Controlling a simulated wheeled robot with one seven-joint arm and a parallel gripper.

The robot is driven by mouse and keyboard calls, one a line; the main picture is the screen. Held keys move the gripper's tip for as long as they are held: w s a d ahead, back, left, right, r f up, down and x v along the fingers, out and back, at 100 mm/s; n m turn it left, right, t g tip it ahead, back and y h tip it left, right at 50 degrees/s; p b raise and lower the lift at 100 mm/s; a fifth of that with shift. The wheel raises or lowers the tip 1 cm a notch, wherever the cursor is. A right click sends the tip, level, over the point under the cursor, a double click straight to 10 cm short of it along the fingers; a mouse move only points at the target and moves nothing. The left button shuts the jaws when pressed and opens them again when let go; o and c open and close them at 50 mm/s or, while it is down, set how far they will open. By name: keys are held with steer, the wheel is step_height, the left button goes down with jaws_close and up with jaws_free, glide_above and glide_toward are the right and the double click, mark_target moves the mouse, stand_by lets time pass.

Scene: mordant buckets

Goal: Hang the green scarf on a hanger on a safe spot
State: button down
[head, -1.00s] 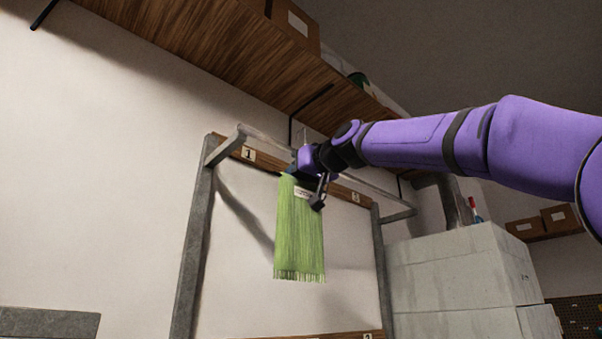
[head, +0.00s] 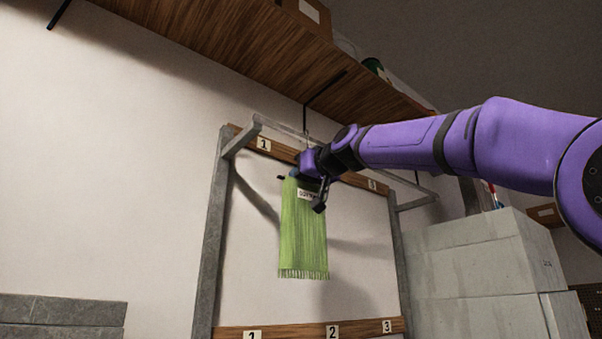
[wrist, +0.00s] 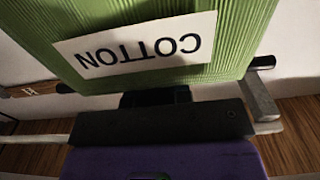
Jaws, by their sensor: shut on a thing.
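The green scarf (head: 303,238) hangs down with its fringe at the bottom, in front of the rack's wall side in the head view. It carries a white label that reads COTTON (wrist: 135,48), upside down in the wrist view. My gripper (head: 309,185) is shut at the top of the scarf, where a dark hanger end (head: 281,178) sticks out to the left. A thin hook (head: 307,137) rises above my gripper near the rack's upper rail (head: 285,127). I cannot tell whether the hook touches the rail. The grip itself is mostly hidden.
The grey rack has a left post (head: 211,235) and wooden boards marked 1, 2 and 3; the lower board (head: 300,329) is below the scarf. A wooden shelf (head: 220,55) overhangs above. Grey blocks (head: 475,265) are stacked at right.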

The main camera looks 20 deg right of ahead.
steer(key=shift+f, duration=0.2)
steer(key=c, duration=1)
jaws_free()
steer(key=shift+s, duration=0.1)
steer(key=v, duration=1)
steer(key=shift+s+d, duration=0.1)
steer(key=shift+s, duration=0.2)
